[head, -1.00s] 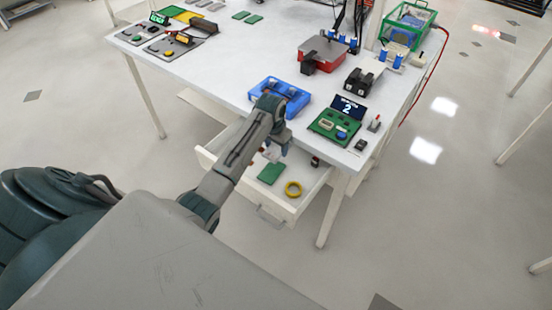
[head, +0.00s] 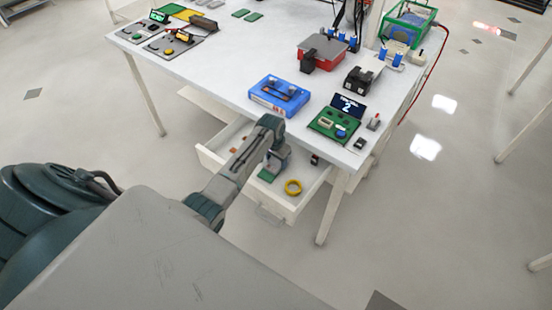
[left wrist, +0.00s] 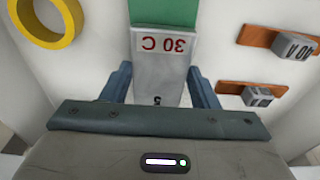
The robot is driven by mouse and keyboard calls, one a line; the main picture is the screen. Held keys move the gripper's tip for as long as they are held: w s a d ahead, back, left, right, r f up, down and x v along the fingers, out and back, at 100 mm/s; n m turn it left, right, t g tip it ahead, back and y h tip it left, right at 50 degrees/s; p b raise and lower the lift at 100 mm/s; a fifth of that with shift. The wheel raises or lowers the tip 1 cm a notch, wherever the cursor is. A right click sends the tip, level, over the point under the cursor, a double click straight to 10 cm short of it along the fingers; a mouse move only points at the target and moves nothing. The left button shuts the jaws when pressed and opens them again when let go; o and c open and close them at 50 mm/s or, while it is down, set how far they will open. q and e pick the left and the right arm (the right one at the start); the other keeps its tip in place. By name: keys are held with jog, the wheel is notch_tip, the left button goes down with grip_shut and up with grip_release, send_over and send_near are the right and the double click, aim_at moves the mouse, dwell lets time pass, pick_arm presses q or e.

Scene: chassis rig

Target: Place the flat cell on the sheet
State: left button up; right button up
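A pale block with a red "30 C" label, which looks like the flat cell (left wrist: 162,62), lies in the open drawer and shows in the left wrist view. A flat green piece (left wrist: 160,12) adjoins its far end; I cannot tell whether they are one thing. The green piece also shows in the head view (head: 267,175). My left gripper (head: 272,172) is down in the drawer. In the left wrist view its fingers (left wrist: 162,82) stand close on both sides of the block; contact is unclear.
The open drawer (head: 268,208) has raised walls and holds a yellow ring (head: 293,187). Orange strips with grey blocks (left wrist: 265,95) lie right of the gripper. Above, the table carries a blue tray (head: 268,103), a red box (head: 325,60) and a green board (head: 325,122). The table's middle is clear.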

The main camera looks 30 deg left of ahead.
aim_at(274, 165)
pick_arm(q)
jog(key=o, duration=0.4)
jog(key=shift+r, duration=0.15)
notch_tip(274, 165, up, 12)
jog(key=s+b, duration=0.1)
jog(key=shift+s, duration=0.2)
